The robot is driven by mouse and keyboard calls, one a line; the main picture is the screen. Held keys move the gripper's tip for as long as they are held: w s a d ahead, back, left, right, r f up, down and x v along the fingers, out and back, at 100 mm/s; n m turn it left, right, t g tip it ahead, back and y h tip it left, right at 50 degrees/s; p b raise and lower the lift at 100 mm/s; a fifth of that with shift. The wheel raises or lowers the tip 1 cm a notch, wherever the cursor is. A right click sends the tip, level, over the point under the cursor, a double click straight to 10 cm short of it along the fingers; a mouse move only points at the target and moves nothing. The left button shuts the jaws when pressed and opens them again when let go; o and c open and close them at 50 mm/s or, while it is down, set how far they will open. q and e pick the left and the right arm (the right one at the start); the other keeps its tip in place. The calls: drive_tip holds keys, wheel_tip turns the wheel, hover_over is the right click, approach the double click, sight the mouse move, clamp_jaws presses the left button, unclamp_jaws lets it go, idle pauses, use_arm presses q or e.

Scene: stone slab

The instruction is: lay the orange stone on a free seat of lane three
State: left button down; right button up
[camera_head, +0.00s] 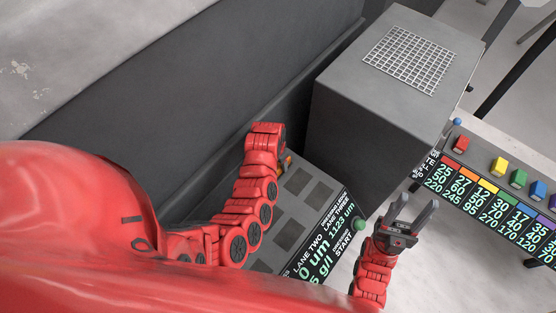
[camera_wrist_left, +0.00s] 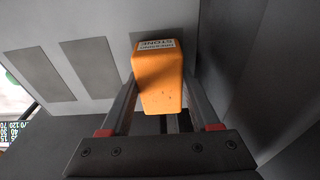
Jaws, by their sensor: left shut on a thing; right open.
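The orange stone (camera_wrist_left: 158,85) is a tapered orange block with a white label reading STONE. My left gripper (camera_wrist_left: 160,100) is shut on it, one finger on each side. In the head view only a bit of orange (camera_head: 288,161) shows past the left gripper (camera_head: 284,158), at the slab's far end. The grey slab (camera_head: 303,202) has dark square seats and text reading LANE TWO and LANE THREE. Two bare seats (camera_wrist_left: 37,75) show left of the stone in the wrist view. I cannot tell whether the stone touches the slab. My right gripper (camera_head: 418,208) is open and empty right of the slab.
A large grey box with a white grid (camera_head: 410,58) on top stands behind the slab. A green knob (camera_head: 360,224) is at the slab's right edge. Further right, a panel of numbers (camera_head: 490,195) has several coloured blocks behind it. My red left arm covers part of the slab.

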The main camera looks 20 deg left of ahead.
use_arm(q)
drive_tip(key=shift+f, duration=0.2)
drive_tip(key=shift+c, duration=0.6)
unclamp_jaws()
drive_tip(key=shift+r, duration=0.15)
drive_tip(key=shift+r, duration=0.1)
